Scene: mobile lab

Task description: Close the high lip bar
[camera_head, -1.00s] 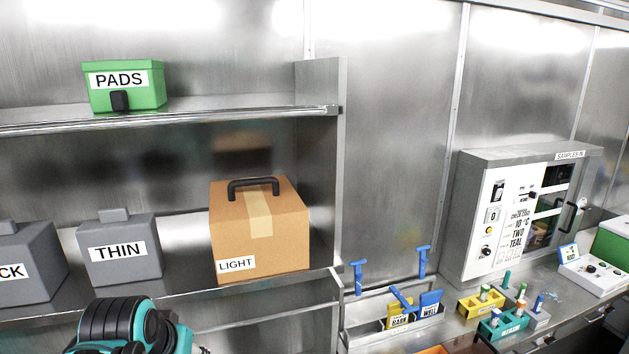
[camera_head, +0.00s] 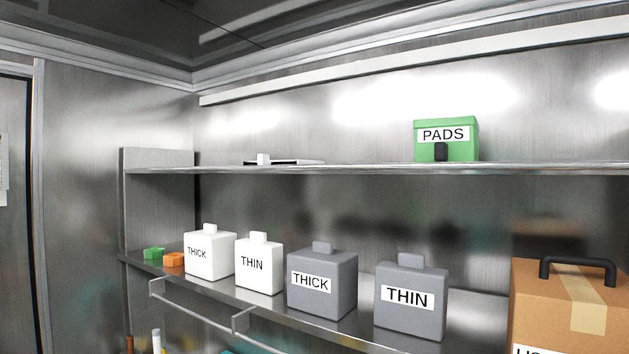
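The upper shelf (camera_head: 370,169) runs across the back wall, with a thin metal front edge; I cannot tell from here whether its lip bar is open or closed. A metal bar (camera_head: 195,318) on brackets stands out in front of and below the front edge of the lower shelf (camera_head: 265,302). Its right part runs out of the bottom of the view. Neither of my grippers is in view. A small teal patch at the bottom edge may be part of my arm.
The upper shelf holds a green PADS box (camera_head: 446,143) and a flat white item (camera_head: 283,160). The lower shelf holds white boxes (camera_head: 209,256), grey boxes (camera_head: 322,285), small green (camera_head: 153,254) and orange (camera_head: 174,260) blocks, and a cardboard box (camera_head: 552,300) with a black handle.

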